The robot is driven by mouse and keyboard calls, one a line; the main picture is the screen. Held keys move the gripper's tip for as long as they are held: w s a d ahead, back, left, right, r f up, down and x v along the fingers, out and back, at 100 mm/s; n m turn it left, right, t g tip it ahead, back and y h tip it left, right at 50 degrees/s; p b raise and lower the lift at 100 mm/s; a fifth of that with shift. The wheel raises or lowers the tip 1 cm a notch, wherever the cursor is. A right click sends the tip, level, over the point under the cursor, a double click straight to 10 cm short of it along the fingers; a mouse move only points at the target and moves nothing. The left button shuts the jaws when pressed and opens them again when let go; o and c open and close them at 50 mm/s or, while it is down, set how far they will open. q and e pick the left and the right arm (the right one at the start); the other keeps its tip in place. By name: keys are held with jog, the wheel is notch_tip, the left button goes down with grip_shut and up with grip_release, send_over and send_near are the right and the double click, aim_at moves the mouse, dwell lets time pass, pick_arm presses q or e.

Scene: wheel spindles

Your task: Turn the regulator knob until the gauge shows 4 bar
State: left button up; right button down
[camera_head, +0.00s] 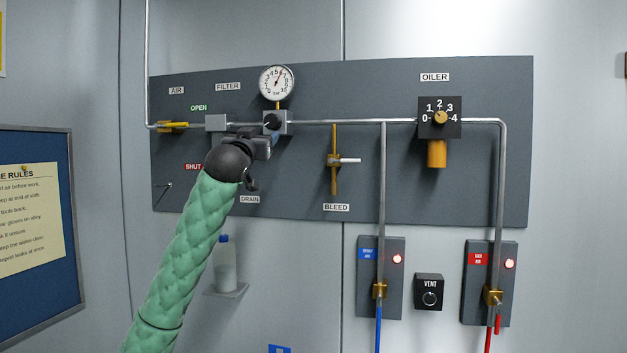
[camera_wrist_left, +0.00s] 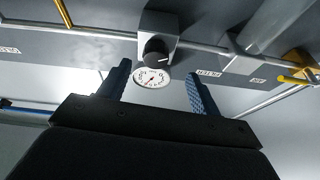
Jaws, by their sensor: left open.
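The black regulator knob (camera_head: 272,121) sits on a grey block in the pipe line; in the left wrist view the knob (camera_wrist_left: 155,50) has a pale mark on its face. The round white gauge (camera_head: 277,82) stands above it, its needle pointing up and slightly right, near the middle numbers; the exact reading is too small to tell. The gauge (camera_wrist_left: 152,78) appears upside down in the wrist view. My left gripper (camera_head: 273,137) is just below the knob, pointing at the panel. In the wrist view its jaws (camera_wrist_left: 158,69) are open and empty, with the knob just beyond the fingertips. My right gripper is out of view.
A grey filter block (camera_head: 216,122) and yellow air valve (camera_head: 173,126) lie left of the knob. The bleed valve (camera_head: 335,160) and oiler dial (camera_head: 440,118) are right. A bottle (camera_head: 225,268) stands on a small shelf below.

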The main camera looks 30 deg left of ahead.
aim_at(271, 125)
pick_arm(q)
jog(key=shift+w+r+n+t+h+p, duration=0.3)
jog(key=shift+w+r+p, duration=0.7)
jog(key=shift+w, duration=0.2)
jog(key=p+x, duration=0.2)
jog(key=x, duration=0.1)
jog(key=shift+w+a, duration=0.2)
jog(key=shift+p+x, duration=0.55)
jog(key=shift+x, duration=0.2)
jog(key=shift+f, duration=0.1)
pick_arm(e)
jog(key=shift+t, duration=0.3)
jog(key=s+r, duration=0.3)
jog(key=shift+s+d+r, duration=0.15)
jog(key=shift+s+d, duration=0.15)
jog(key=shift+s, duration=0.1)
pick_arm(q)
jog(key=c, duration=1)
